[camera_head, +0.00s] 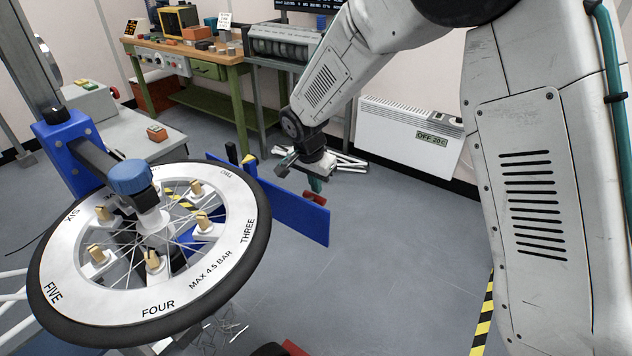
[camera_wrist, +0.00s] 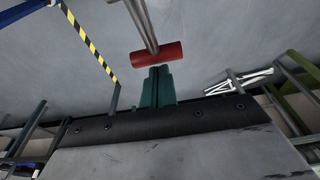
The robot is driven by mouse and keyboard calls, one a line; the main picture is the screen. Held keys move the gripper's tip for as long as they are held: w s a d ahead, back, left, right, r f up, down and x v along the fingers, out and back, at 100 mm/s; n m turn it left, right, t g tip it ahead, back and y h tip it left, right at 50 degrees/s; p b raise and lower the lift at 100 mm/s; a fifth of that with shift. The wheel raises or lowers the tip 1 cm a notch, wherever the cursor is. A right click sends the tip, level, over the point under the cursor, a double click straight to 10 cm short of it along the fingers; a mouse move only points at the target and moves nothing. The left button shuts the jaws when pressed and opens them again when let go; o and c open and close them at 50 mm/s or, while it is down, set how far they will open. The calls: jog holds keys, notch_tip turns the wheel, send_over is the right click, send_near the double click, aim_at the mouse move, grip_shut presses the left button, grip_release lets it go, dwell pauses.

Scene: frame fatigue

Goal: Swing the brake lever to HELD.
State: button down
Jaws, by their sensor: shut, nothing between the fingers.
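The brake lever seems to be the grey rod with a red cross grip (camera_wrist: 157,55), seen in the wrist view just beyond my fingertips. In the head view a red grip (camera_head: 315,198) shows at the right end of the blue panel beside the wheel. My gripper (camera_head: 316,184) is above this grip, its teal fingers pointing down. In the wrist view my gripper (camera_wrist: 157,72) is shut and empty, its tips close to the grip's middle. I cannot tell whether they touch. No HELD mark is readable.
A spoked wheel (camera_head: 258,228) with a black tyre lies at the left on a blue stand (camera_head: 65,140). A blue panel (camera_head: 300,215) sticks out behind it. A white heater (camera_head: 405,135) and a workbench (camera_head: 190,52) stand at the back. Open floor (camera_head: 400,240) lies right of the panel.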

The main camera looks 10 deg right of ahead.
jog(key=shift+x, duration=1)
jog(key=shift+s+a, duration=0.15)
jog(key=shift+r, duration=0.1)
